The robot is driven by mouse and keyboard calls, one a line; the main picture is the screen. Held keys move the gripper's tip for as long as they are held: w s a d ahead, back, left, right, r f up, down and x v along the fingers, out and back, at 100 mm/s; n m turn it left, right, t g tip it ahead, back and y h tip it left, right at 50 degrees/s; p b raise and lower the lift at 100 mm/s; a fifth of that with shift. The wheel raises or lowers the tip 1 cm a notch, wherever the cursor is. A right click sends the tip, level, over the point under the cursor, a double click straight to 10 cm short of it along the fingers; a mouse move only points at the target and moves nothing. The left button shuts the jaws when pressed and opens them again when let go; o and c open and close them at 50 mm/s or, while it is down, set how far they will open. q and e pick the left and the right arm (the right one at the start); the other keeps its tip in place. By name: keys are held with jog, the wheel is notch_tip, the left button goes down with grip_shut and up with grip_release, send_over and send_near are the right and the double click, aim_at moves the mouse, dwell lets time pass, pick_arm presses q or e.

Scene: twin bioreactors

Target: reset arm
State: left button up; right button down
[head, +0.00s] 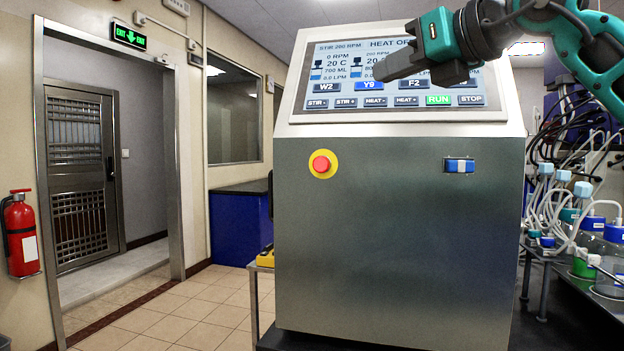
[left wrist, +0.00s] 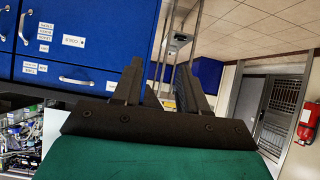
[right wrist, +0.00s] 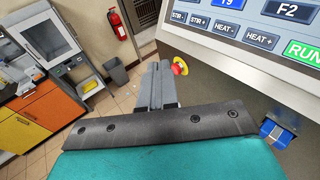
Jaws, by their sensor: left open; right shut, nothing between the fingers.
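My right gripper (head: 382,70) reaches in from the upper right of the head view, in front of the control screen (head: 340,92). Its fingers are closed together with nothing between them, and they hide part of the readouts. My left gripper (left wrist: 160,68) shows only in the left wrist view. Its two dark fingers are apart and empty, facing blue cabinets and the ceiling.
A steel console (head: 400,220) with a red emergency button (head: 322,164) and a blue switch (head: 459,166) fills the middle. Bottles with tubing (head: 585,225) stand on a dark bench at right. Open tiled floor (head: 215,315) and a doorway lie at left, beside a fire extinguisher (head: 20,235).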

jog(key=a+f+m+g+y+p, duration=0.2)
jog(key=a+f+m+y, duration=0.25)
jog(key=f, duration=0.65)
jog(key=a+f+m+g+y+p, duration=0.2)
jog(key=a+f+m+y, duration=0.3)
jog(key=f, duration=0.7)
jog(key=s+d+f+m+t+h+p, duration=0.15)
jog(key=d+f+m+t+h, duration=0.3)
jog(key=f+m, duration=0.55)
jog(key=s+d+f+m+t+h+p, duration=0.15)
jog(key=d+f+m+t+h, duration=0.35)
jog(key=f+m, duration=0.55)
pick_arm(q)
jog(key=shift+y, duration=0.5)
jog(key=a+r, duration=0.1)
jog(key=r, duration=0.1)
jog(key=s+a+r+p, duration=0.1)
jog(key=a+r, duration=0.1)
jog(key=shift+s+r, duration=0.15)
jog(key=shift+r, duration=0.1)
pick_arm(e)
jog(key=s+d+f+m+g+h, duration=0.3)
jog(key=s+f+m+h, duration=0.1)
jog(key=s+f, duration=0.6)
jog(key=s+d+f+m+g+h, duration=0.3)
jog(key=s+f+m, duration=0.4)
jog(key=s+f, duration=0.4)
jog(key=shift+s+d+f+g+h, duration=0.25)
jog(key=shift+f+g+h, duration=0.25)
jog(key=shift+f+g, duration=0.35)
